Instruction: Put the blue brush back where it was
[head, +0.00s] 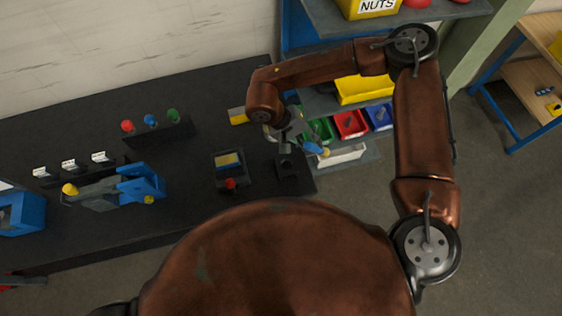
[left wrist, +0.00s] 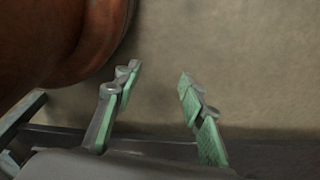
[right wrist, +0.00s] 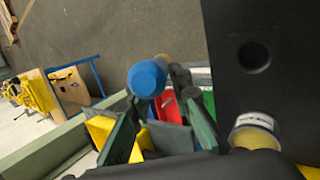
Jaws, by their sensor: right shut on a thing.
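The blue brush (head: 314,148) is in my right gripper (head: 303,142), beyond the right end of the dark workbench. In the right wrist view its round blue end (right wrist: 147,79) faces the camera, between the fingers (right wrist: 152,105), with a tan part behind it. A black block with a round hole (head: 289,168) stands at the bench's right corner, just beside the gripper; a black surface with a dark hole (right wrist: 226,75) fills the right of the right wrist view. My left gripper (left wrist: 160,82) is open and empty, seen only in the left wrist view.
Red, green and blue bins (head: 350,124) lie on a shelf behind the right gripper. A black rack with red, blue and green knobs (head: 158,133), a blue-and-grey fixture (head: 140,182) and a small dark tray (head: 229,172) stand on the bench. A labelled jar (right wrist: 255,135) is near the right gripper.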

